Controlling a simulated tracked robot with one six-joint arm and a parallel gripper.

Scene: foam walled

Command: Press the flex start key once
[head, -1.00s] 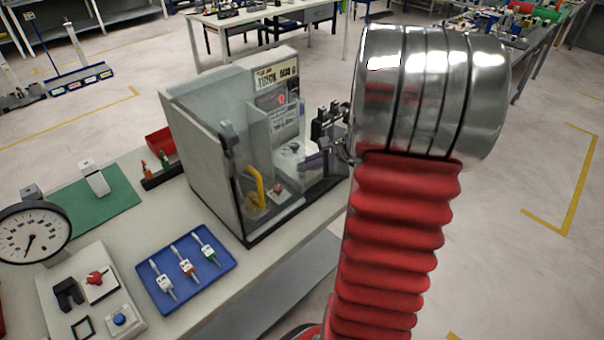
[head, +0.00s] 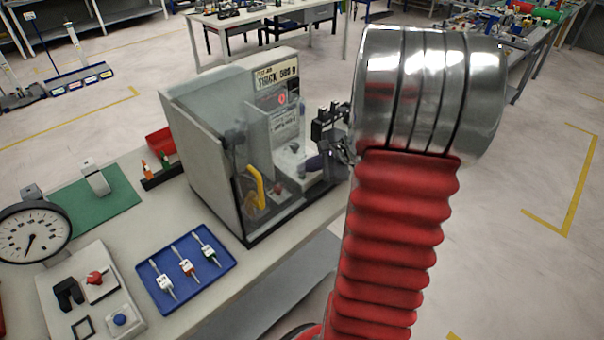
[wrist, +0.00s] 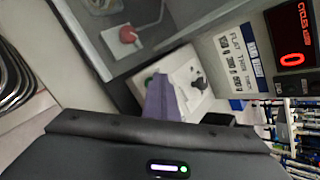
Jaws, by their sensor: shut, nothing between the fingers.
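The grey test machine (head: 195,145) stands on the bench with a clear front. In the wrist view its light control block (wrist: 188,72) carries a dark knob (wrist: 198,83) and a green key (wrist: 149,76), partly hidden by my fingertips. Which key is the flex start is not readable. My gripper (wrist: 160,84) is shut and empty, its purple fingers reaching to the block beside the green key. I cannot tell whether they touch it. In the head view my gripper (head: 316,163) is at the machine's right side. The red cycles display (wrist: 291,40) appears to read 0.
A red knob (wrist: 127,34) sits behind the clear guard, and a yellow handle (head: 256,183) is on the machine's front. A blue tray (head: 160,303) with several tools, a dial gauge (head: 33,236) and a green mat (head: 115,203) lie left on the bench.

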